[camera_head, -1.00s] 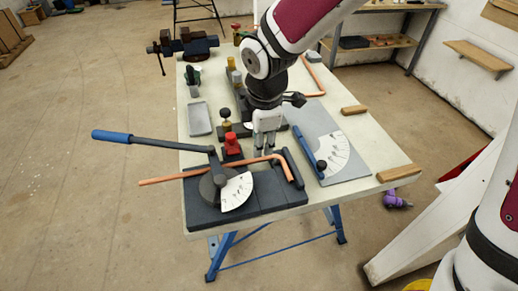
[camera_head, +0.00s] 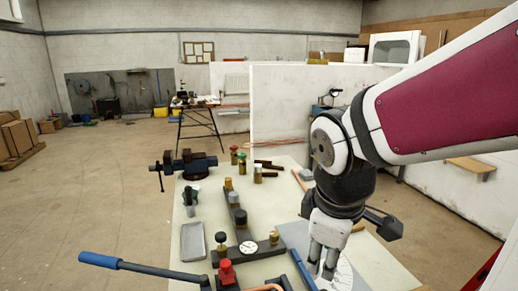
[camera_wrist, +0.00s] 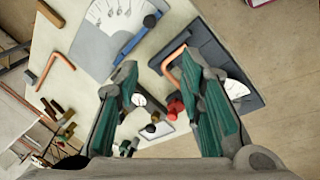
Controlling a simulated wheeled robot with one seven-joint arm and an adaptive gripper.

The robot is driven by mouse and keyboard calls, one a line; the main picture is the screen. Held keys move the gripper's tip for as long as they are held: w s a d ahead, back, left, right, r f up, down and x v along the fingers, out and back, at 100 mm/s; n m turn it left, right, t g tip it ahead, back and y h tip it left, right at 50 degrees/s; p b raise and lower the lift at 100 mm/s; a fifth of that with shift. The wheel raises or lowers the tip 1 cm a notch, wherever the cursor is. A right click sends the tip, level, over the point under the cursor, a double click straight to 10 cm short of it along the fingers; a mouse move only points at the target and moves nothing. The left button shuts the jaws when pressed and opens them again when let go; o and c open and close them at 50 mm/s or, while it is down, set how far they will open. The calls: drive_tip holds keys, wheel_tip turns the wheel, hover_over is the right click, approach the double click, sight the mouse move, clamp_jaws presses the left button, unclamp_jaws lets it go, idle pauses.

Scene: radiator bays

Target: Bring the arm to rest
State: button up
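My arm reaches in from the right in the head view. My gripper (camera_head: 322,260) points down above the right part of the workbench (camera_head: 270,205), over the grey angle board (camera_head: 292,233). In the wrist view, my gripper's green-padded fingers (camera_wrist: 160,70) are spread apart, with nothing held between them. The pipe bender (camera_wrist: 215,60) and a bent copper pipe (camera_wrist: 165,66) lie on the bench below. In the head view only the bender's blue handle (camera_head: 98,260) and nearby parts show at the bottom edge.
A black fixture with a dial (camera_head: 248,247), a red-topped piece (camera_head: 226,270), a grey tray (camera_head: 193,243) and several brass-coloured fittings stand on the bench. A vise (camera_head: 187,162) sits at its far left corner. A white partition (camera_head: 300,105) stands behind. Open floor lies to the left.

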drive_tip(key=s+d+r+m, duration=0.1)
drive_tip(key=s+d+m, duration=0.3)
drive_tip(key=s+m, duration=0.2)
drive_tip(key=s+d+r+m+t, duration=0.1)
drive_tip(key=s+d+r+m, duration=0.1)
drive_tip(key=s+d+m, duration=0.2)
drive_tip(key=s+m, duration=0.2)
drive_tip(key=s, duration=0.1)
drive_tip(key=shift+s+y, duration=0.2)
drive_tip(key=shift+y, duration=0.2)
